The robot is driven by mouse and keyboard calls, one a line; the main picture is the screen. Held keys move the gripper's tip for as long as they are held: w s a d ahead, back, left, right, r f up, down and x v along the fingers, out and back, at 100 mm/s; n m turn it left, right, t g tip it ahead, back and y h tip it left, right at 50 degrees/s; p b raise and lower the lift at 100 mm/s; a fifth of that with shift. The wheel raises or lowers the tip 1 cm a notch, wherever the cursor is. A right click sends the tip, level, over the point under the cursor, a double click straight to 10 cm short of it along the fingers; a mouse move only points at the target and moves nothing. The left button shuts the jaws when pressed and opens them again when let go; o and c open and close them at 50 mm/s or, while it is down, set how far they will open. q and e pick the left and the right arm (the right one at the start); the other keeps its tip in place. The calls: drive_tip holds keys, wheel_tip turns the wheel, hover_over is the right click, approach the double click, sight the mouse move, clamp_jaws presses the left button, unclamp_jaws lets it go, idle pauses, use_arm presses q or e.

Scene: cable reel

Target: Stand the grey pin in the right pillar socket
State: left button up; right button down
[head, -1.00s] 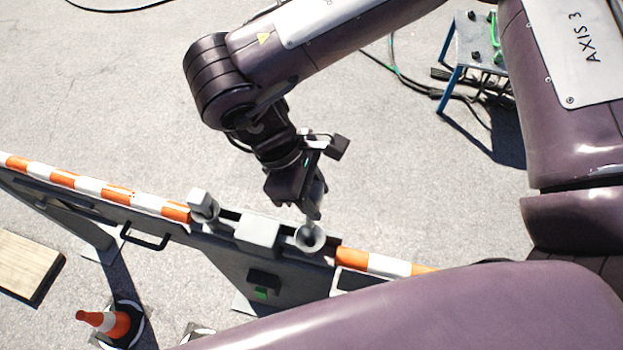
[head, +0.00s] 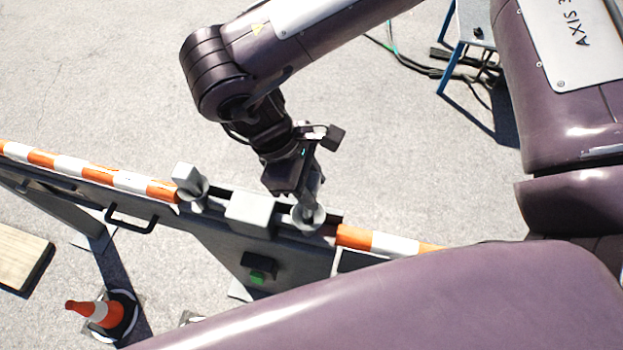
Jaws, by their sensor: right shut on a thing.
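The right pillar socket (head: 309,219) is a round, light grey cup on top of the dark barrier frame. My right gripper (head: 309,198) points down just above it, shut on the grey pin (head: 314,190). Little of the pin shows beside the dark fingers. Its lower end meets the cup's mouth in the picture; I cannot tell how deep it sits, or whether it is fully upright. A second grey cup (head: 196,197) stands to the left with a light grey square-topped piece (head: 186,175) in it. My left gripper is not in view.
A grey block (head: 251,212) stands between the two cups. Orange-and-white rails (head: 85,170) run along the barrier. A blue-legged stand (head: 452,68) is behind, with open pavement around.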

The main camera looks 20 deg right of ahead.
drive_tip(key=shift+f+b, duration=1.3)
drive_tip(key=shift+f, duration=0.85)
drive_tip(key=c, duration=0.8)
unclamp_jaws()
drive_tip(key=b+v, duration=0.1)
drive_tip(key=v, duration=0.6)
drive_tip(key=shift+w+a+r, duration=0.1)
drive_tip(key=shift+w+r, duration=0.05)
drive_tip(key=shift+r, duration=0.25)
drive_tip(key=shift+a, duration=0.1)
